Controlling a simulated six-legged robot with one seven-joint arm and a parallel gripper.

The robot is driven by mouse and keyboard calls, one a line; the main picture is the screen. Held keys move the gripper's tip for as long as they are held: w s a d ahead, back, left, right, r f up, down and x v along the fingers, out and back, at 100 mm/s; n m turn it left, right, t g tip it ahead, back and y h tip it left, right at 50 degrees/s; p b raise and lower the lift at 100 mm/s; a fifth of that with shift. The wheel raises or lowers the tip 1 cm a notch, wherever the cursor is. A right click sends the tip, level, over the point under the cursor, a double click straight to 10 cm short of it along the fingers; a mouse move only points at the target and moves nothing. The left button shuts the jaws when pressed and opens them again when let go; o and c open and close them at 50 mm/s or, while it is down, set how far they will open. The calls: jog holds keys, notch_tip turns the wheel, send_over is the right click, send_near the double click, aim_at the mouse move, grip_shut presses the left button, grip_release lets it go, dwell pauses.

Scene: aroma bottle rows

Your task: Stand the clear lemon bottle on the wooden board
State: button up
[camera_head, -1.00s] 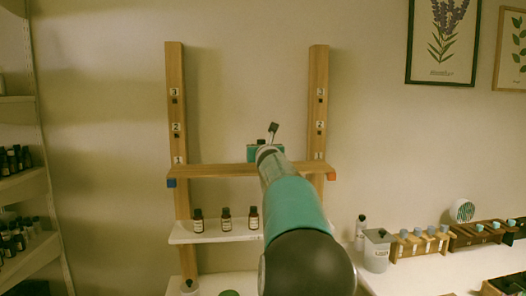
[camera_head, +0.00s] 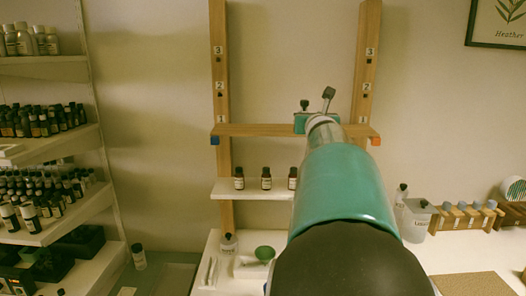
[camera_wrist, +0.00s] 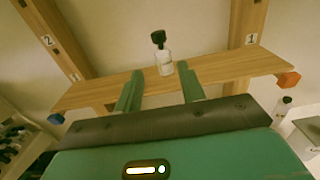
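The clear lemon bottle (camera_wrist: 163,64) with its black cap appears to stand upright on the wooden board (camera_wrist: 105,91) in the wrist view. The label is too small to read. My gripper (camera_wrist: 161,73) is open, with one teal finger on each side of the bottle and a small gap to it. In the head view the bottle's black cap (camera_head: 304,104) shows above my teal gripper (camera_head: 301,122), which hides the glass. The wooden board (camera_head: 255,130) spans two posts, with a blue left end and an orange right end.
A white shelf with brown bottles (camera_head: 266,178) is below the board. Shelves crowded with bottles (camera_head: 40,122) are at the left. Most of the board's left part is clear.

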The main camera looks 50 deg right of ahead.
jog(key=w+a+f+n+t+y, duration=0.1)
jog(key=w+a+f+n+y, duration=0.2)
jog(key=a+n, duration=0.45)
jog(key=w+a+n+t+y, duration=0.1)
jog(key=w+a+n+y, duration=0.35)
jog(key=a, duration=0.65)
jog(key=w+a+f+n+t+y, duration=0.2)
jog(key=w+a+n+y, duration=0.1)
jog(key=a+n, duration=0.5)
jog(key=s+a+f+n+g+y, duration=0.2)
jog(key=a+f+n, duration=0.25)
jog(key=a, duration=0.45)
jog(key=s+a+f+n+g+y, duration=0.2)
jog(key=a+f+n+y, duration=0.15)
jog(key=a+n, duration=0.45)
jog(key=s+a+f+n+g+h, duration=0.1)
jog(key=s+a+f+n+g, duration=0.2)
jog(key=s+a+f+n, duration=0.2)
jog(key=s+a+f+n+g+h, duration=0.1)
jog(key=s+a+f+n+g, duration=0.2)
jog(key=s+a+f+n, duration=0.2)
jog(key=s+f+n, duration=0.3)
jog(key=s+f, duration=0.1)
jog(key=s, duration=0.2)
jog(key=shift+f, duration=0.4)
